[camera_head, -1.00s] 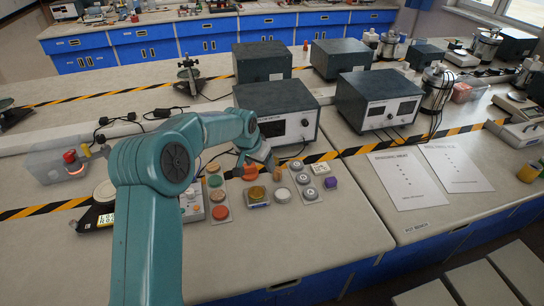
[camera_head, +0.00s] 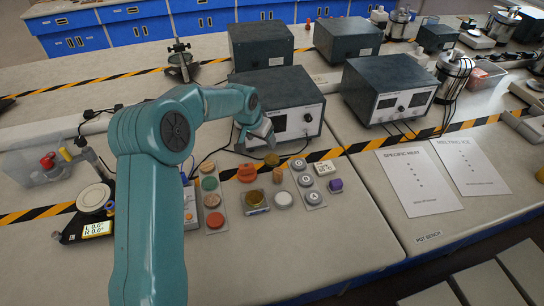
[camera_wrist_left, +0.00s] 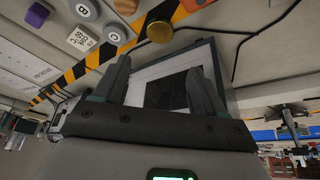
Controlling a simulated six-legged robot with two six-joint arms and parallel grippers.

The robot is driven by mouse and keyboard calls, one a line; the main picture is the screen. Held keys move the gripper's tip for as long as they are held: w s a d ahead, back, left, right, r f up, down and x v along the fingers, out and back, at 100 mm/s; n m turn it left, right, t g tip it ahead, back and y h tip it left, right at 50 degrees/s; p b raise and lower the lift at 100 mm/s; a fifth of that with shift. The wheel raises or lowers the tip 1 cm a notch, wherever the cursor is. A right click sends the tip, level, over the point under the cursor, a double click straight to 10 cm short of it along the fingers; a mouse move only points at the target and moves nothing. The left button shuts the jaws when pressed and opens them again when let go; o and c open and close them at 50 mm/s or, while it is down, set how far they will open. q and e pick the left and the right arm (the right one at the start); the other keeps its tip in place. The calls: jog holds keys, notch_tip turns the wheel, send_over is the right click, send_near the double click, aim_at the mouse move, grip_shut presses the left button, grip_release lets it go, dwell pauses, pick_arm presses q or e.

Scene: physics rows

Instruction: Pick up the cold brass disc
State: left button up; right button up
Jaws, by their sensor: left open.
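A small brass-coloured disc (camera_head: 271,159) sits on the striped tape in front of the middle meter box. A round brass-coloured disc (camera_wrist_left: 159,31) also shows at the top of the left wrist view, ahead of the fingers. Another brass-coloured disc (camera_head: 256,197) lies on a small square pad nearer the front. I cannot tell from the pictures which is cold. My left gripper (camera_head: 264,139) is open and empty, above the bench by the meter's front face, just behind the nearer tape disc. Its spread fingers (camera_wrist_left: 157,72) show in the left wrist view. My right gripper is not in view.
A tray of lettered grey discs (camera_head: 313,197) and a purple block (camera_head: 336,185) lie right. An orange object (camera_head: 247,173) and a strip of coloured discs (camera_head: 211,200) lie left. The meter box (camera_head: 280,95) stands close behind my gripper.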

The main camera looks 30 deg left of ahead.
pick_arm(q)
jog(key=p, duration=0.2)
send_near(272, 159)
jog(key=x, duration=0.3)
jog(key=shift+s, duration=0.2)
jog(key=p+x, duration=0.2)
jog(key=x, duration=0.2)
jog(key=shift+w+f, duration=0.1)
jog(key=shift+w, duration=0.05)
jog(key=shift+w+a+f, duration=0.1)
jog(key=shift+w+f, duration=0.1)
jog(key=shift+f, duration=0.25)
jog(key=shift+c, duration=0.4)
jog(key=c, duration=1)
jog(key=shift+r, duration=0.1)
